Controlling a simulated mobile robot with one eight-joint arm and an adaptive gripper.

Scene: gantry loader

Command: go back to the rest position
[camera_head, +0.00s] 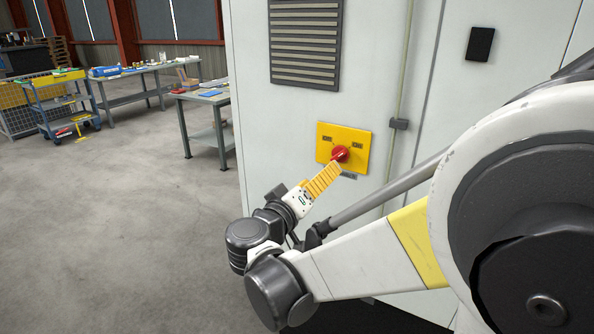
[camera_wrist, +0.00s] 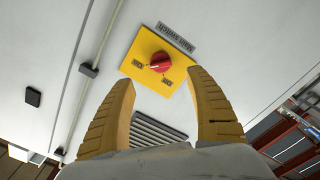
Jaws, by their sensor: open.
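The main switch is a red rotary knob (camera_head: 340,154) on a yellow plate (camera_head: 325,131), fixed to a pale cabinet. A "Main switch" sign (camera_wrist: 175,38) sits beside the plate. My gripper (camera_head: 336,168) reaches up toward the knob from the lower left. In the wrist view my gripper (camera_wrist: 160,77) has its yellow fingers spread, with nothing between them. The knob appears just beyond the fingertips; I cannot tell the exact gap.
The cabinet (camera_head: 285,112) has a vent grille (camera_head: 305,42), a vertical conduit (camera_head: 404,75) and a dark box (camera_head: 480,44). A grey table (camera_head: 205,97), a workbench (camera_head: 128,73) and a blue cart (camera_head: 60,100) stand at the back left. The floor (camera_head: 130,220) at left is clear.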

